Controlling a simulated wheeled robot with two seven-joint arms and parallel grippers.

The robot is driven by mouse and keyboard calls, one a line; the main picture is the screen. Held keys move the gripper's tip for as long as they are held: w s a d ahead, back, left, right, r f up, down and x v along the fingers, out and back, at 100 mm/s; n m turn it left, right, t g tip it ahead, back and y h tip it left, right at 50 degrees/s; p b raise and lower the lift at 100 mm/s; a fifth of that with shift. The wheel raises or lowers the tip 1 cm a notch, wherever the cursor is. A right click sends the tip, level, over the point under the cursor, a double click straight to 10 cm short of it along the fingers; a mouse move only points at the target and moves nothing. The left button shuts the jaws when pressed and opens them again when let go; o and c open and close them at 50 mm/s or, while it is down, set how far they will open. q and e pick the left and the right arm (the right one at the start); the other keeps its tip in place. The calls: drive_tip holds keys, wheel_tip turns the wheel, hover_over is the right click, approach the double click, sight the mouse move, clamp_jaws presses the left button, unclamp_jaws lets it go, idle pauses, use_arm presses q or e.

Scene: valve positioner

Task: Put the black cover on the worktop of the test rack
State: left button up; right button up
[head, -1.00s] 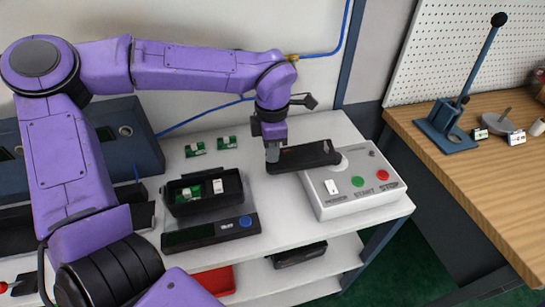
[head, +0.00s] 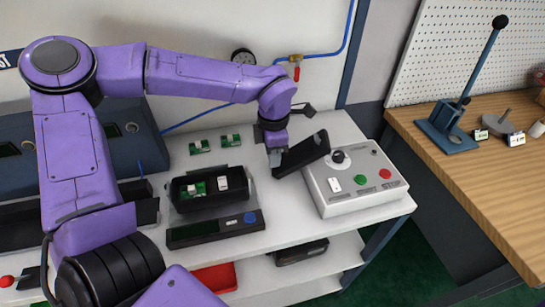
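The black cover (head: 303,154) is a flat dark piece, tilted, just left of the grey control box. My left gripper (head: 275,156) is shut on its left end. The cover's lower edge is close to the white worktop (head: 285,213) of the test rack; I cannot tell whether it touches. An open black housing (head: 208,188) with a green board and a white part inside stands on the worktop to the left of the cover. My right gripper does not show.
Small green boards (head: 230,141) lie behind. A wooden bench (head: 480,185) is at right.

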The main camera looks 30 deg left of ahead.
use_arm(q)
drive_tip(key=shift+s+d+f, duration=0.1)
drive_tip(key=shift+s+f, duration=0.35)
drive_tip(key=shift+f, duration=0.25)
drive_tip(key=r, duration=0.2)
drive_tip(key=w+r, duration=0.1)
drive_tip(key=r, duration=0.2)
drive_tip(key=shift+w+d+r, duration=0.15)
drive_tip(key=shift+w+r, duration=0.15)
drive_tip(key=shift+w, duration=0.05)
wheel_tip(320, 180, up, 7)
drive_tip(key=shift+s+p, duration=0.2)
drive_tip(key=shift+p, duration=0.1)
